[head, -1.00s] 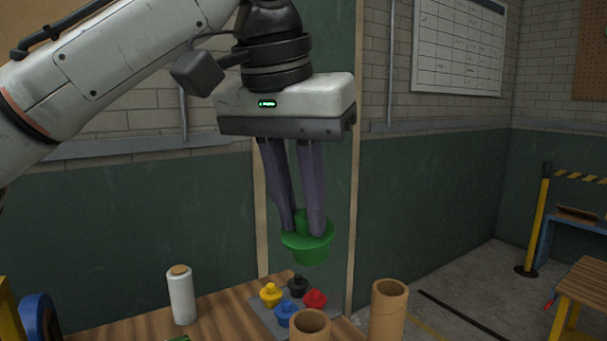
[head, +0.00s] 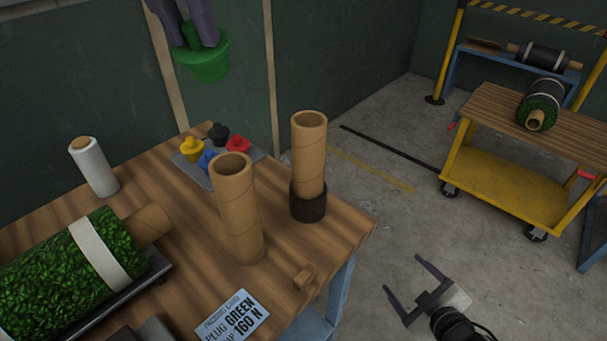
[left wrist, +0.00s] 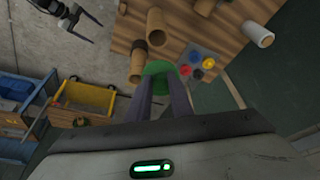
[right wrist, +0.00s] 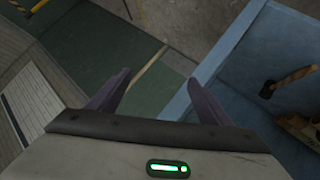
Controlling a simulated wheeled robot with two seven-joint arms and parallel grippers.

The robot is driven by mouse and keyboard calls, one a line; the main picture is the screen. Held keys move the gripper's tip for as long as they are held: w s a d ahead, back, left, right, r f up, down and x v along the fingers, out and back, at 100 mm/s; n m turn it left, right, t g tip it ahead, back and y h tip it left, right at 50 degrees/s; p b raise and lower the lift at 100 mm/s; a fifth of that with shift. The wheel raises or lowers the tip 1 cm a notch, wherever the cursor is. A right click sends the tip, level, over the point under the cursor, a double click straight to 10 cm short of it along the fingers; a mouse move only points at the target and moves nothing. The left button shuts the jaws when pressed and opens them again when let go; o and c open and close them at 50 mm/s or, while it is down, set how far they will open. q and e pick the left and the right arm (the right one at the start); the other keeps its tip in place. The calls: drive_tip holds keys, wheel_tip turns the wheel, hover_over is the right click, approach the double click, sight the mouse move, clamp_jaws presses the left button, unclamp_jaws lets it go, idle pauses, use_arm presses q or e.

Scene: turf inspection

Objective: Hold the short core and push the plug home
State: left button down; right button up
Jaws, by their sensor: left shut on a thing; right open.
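My left gripper (head: 193,42) is shut on the green plug (head: 208,62), a flanged plug with a narrow stem, and holds it in the air beyond the table's back edge. The plug also shows in the left wrist view (left wrist: 158,68), between the fingers. Two cardboard cores stand upright on the table: one bare core (head: 238,215) and one core (head: 309,150) seated in a black cup (head: 308,203). Both have open tops. I cannot tell surely which is shorter. My right gripper (head: 403,274) is open and empty, low beside the table's right end.
A yellow cart (head: 510,175) stands right.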

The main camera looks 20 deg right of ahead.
drive_tip(key=w+d+r+n+t, duration=0.35)
drive_tip(key=w+d+r, duration=0.25)
drive_tip(key=r, duration=0.2)
drive_tip(key=w+a+r+n+t+y, duration=0.2)
drive_tip(key=w+a+r+n, duration=0.2)
drive_tip(key=r+n, duration=0.4)
drive_tip(key=n+g+y, duration=0.3)
drive_tip(key=n+y, duration=0.8)
drive_tip(key=n, duration=1)
approach(251, 209)
drive_tip(key=w+d, duration=0.6)
drive_tip(key=d, duration=0.1)
drive_tip(key=s+a+n+g+y, duration=0.2)
drive_tip(key=s+a+n+g, duration=0.1)
drive_tip(key=a+n, duration=0.35)
drive_tip(key=x, duration=1.1)
drive_tip(key=shift+a+f, duration=0.1)
drive_tip(key=shift+f, duration=0.15)
